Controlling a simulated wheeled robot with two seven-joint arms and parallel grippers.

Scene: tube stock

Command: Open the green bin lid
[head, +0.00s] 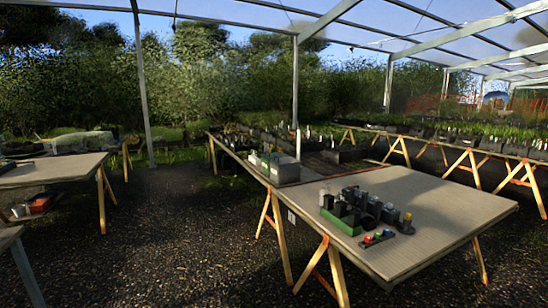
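A low green container (342,221), perhaps the green bin, stands on the near right table (440,240), at the left of a cluster of dark and grey block-like things. It is small in the head view, and I cannot tell whether it has a lid or whether a lid is open. Neither of my grippers shows in this view.
A small rack with red, yellow and green tops (377,237) sits in front of the cluster. A grey box (284,170) stands on the table's left part. Other trestle tables stand at left (50,172) and back right. Dark gravel floor (170,240) is open between the tables.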

